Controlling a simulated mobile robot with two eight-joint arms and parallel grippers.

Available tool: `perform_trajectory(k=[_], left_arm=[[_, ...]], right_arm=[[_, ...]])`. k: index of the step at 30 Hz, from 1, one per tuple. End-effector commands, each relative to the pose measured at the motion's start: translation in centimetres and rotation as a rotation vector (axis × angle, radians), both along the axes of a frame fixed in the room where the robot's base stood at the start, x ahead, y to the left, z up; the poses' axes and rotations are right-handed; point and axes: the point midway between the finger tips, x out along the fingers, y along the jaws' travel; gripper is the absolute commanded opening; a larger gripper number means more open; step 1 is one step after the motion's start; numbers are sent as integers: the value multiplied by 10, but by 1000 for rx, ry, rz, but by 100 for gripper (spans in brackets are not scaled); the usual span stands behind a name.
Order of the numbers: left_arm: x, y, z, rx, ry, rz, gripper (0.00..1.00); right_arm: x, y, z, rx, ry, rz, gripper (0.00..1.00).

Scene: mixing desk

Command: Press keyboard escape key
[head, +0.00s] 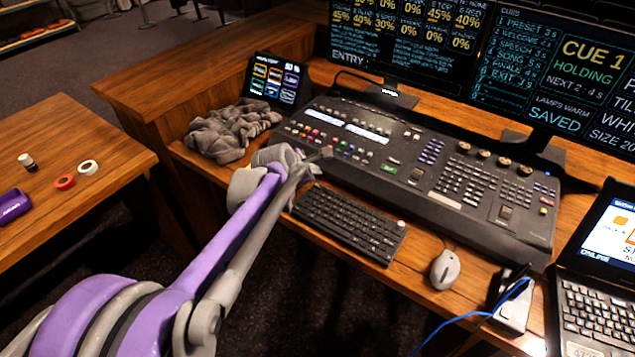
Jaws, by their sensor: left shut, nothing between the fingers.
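The black keyboard (352,222) lies on the wooden desk in front of the mixing console. Its upper left corner is close to my left wrist, and I cannot make out the escape key there. My left arm, purple and grey, reaches in from the lower left. My left gripper (325,153) is shut and empty. In the picture it lies just beyond the keyboard's upper left end, over the console's near left edge. I cannot tell whether it touches anything. My right gripper is not in view.
The mixing console (450,180) fills the desk behind the keyboard. A grey crumpled cloth (228,130) and a small tablet (275,80) are at the left. A mouse (444,270), a blue cable (470,316) and a laptop (597,312) are at the right. Two monitors stand behind.

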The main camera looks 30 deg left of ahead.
Motion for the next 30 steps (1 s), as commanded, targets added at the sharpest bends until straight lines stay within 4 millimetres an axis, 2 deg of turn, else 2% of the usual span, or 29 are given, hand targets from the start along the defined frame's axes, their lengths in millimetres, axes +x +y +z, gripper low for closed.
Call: perform_trajectory(k=[1, 7, 30], left_arm=[[0, 0, 9, 0, -1, 0, 0], [0, 0, 26, 0, 0, 0, 0], [0, 0, 25, 0, 0, 0, 0]], right_arm=[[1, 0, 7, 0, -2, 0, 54], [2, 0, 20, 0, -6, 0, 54], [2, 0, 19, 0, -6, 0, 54]])
